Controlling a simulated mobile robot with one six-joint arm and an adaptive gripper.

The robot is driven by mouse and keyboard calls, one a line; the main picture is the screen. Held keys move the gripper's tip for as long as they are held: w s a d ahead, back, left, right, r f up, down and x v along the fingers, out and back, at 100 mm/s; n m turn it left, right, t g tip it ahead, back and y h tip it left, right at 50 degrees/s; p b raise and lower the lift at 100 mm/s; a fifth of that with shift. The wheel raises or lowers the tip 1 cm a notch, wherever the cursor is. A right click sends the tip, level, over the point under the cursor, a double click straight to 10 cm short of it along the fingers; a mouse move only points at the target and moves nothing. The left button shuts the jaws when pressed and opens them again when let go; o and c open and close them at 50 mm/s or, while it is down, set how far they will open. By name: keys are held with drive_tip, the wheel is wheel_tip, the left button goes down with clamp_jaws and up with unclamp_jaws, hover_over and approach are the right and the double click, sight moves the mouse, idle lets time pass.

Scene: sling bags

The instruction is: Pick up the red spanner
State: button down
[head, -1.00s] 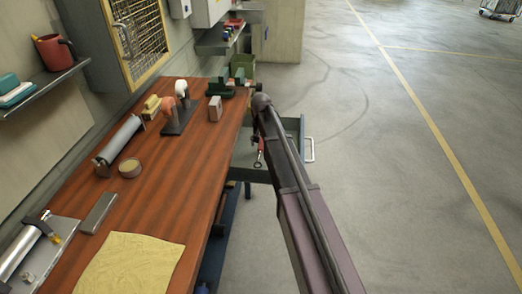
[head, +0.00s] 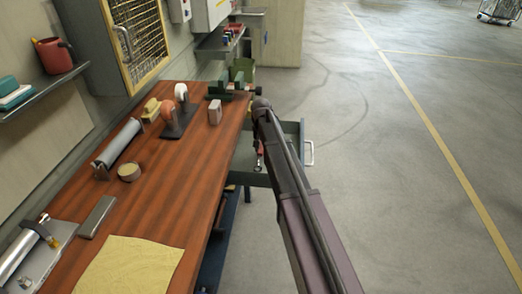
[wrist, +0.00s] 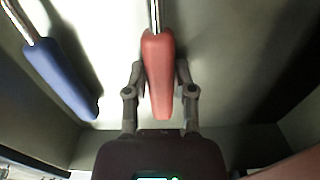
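The red spanner (wrist: 158,75) has a red handle and a metal shaft. In the wrist view it lies in a drawer, its handle running up the middle of the picture and its shaft out of the top edge. My gripper (wrist: 160,72) has one finger on each side of the handle, with no clear gap, and looks shut on it. The handle looks about as large as the blue one, so no lift shows. In the head view my arm hides the gripper, and a small red part (head: 260,150) shows beside it over the drawer (head: 291,130).
A blue-handled tool (wrist: 60,78) lies left of the red spanner in the drawer. Drawer walls are close around my gripper. The wooden workbench (head: 170,205), holding several tools, stands left of the drawer. Open floor (head: 380,200) lies to the right.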

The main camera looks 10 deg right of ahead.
sight(261, 147)
drive_tip(key=shift+r, duration=0.1)
idle(0.4)
wheel_tip(261, 147, up, 10)
drive_tip(key=p, duration=1)
drive_tip(key=shift+s, duration=0.15)
idle(0.9)
